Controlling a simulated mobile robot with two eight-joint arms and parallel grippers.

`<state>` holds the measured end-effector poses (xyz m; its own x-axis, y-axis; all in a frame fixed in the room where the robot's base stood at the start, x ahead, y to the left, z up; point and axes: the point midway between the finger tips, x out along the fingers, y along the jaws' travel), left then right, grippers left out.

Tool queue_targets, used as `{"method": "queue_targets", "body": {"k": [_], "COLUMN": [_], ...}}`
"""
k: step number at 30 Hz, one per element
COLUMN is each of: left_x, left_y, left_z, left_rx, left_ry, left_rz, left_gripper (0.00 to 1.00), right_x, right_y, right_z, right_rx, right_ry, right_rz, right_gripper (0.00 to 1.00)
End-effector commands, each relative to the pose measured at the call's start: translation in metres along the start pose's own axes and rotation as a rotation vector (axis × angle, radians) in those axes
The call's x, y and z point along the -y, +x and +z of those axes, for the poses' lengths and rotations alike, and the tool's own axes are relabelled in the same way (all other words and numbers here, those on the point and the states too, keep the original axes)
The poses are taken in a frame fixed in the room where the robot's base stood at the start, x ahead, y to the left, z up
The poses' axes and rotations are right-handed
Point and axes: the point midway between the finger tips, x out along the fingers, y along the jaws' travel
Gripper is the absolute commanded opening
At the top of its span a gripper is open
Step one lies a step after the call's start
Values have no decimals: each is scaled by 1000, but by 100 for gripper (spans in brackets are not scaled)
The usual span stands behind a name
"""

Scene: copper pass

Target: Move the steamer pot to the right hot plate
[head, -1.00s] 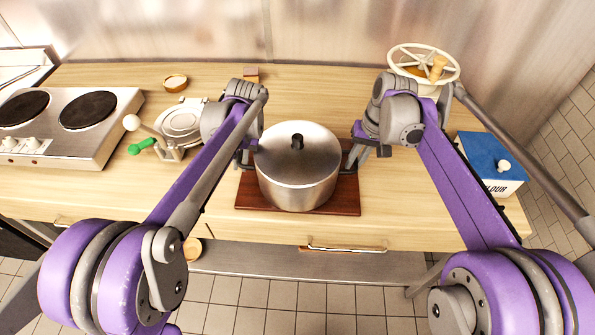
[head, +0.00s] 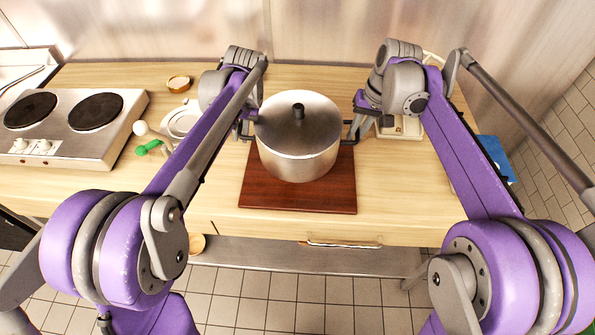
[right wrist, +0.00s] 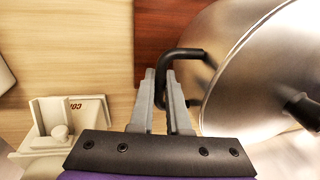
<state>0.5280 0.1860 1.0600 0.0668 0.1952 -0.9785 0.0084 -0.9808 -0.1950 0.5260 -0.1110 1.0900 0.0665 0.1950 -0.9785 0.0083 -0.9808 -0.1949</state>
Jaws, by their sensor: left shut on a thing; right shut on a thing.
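The steamer pot (head: 298,150) is a lidded steel pot with a black knob, upright over the wooden board (head: 298,200) in the head view. It looks raised above the board. My left gripper (head: 246,134) is shut on its left handle, partly hidden by my arm. My right gripper (head: 352,134) is shut on its right handle. In the right wrist view the fingers of my right gripper (right wrist: 168,98) close around the black handle beside the pot (right wrist: 240,70). The right hot plate (head: 96,111) is the dark disc on the steel cooker at the left, empty.
The left hot plate (head: 30,110) is also empty.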

Motion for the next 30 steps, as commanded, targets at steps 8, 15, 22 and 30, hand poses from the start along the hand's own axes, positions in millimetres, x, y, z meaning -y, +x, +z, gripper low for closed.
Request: {"method": "queue_targets", "body": {"k": [8, 15, 22, 30], "left_x": [0, -1, -4, -10], "left_y": [-1, 3, 22, 49], "left_z": [0, 1, 8, 18], "left_rx": [-1, -1, -1, -1], "left_ry": [0, 0, 0, 0], "left_rz": [0, 0, 0, 0], "left_gripper": [0, 0, 0, 0], "right_x": [0, 0, -4, -10], "right_y": [-1, 2, 22, 49], "right_z": [0, 1, 8, 18], "right_rx": [-1, -1, -1, -1], "right_ry": [0, 0, 0, 0], "right_rz": [-1, -1, -1, -1], "right_gripper": [0, 0, 0, 0]}}
